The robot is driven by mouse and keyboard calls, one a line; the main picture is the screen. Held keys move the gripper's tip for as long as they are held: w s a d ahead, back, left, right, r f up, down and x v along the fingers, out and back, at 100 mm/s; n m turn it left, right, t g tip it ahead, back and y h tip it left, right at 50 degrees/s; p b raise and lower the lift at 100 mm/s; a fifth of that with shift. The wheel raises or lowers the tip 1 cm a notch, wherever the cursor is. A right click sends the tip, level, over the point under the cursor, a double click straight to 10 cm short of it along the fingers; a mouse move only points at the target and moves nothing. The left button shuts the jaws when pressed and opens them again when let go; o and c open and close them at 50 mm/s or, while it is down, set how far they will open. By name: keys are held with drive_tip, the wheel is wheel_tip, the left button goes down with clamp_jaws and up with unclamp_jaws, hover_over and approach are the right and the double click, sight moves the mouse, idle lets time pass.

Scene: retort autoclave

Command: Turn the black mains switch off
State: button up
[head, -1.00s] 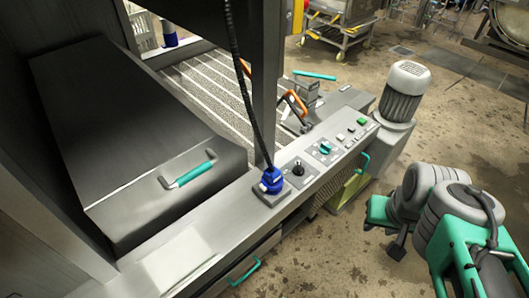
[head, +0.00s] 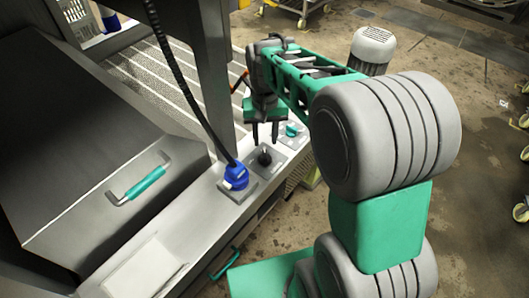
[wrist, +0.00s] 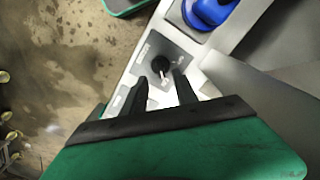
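The black mains switch (head: 264,158) is a round black knob on a square grey plate on the control panel, just right of the blue plug. My gripper (head: 265,143) is above it, pointing down, with its two dark fingers apart. In the wrist view the knob (wrist: 160,64) shows between and just beyond the fingertips, with a small pale mark on its near side. My gripper (wrist: 160,79) is open and holds nothing. I cannot tell whether a finger touches the knob; a small gap seems to remain.
A blue plug (head: 236,175) with a black cable stands close to the left of the switch. A teal rotary switch (head: 292,129) is to the right. A metal post (head: 213,75) rises behind the panel. A large grey box with a teal handle (head: 145,184) is at left.

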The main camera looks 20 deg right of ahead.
sight(265, 155)
wheel_tip(265, 155, down, 7)
drive_tip(key=shift+f, duration=0.2)
drive_tip(key=shift+c, duration=0.2)
clamp_jaws()
idle(0.5)
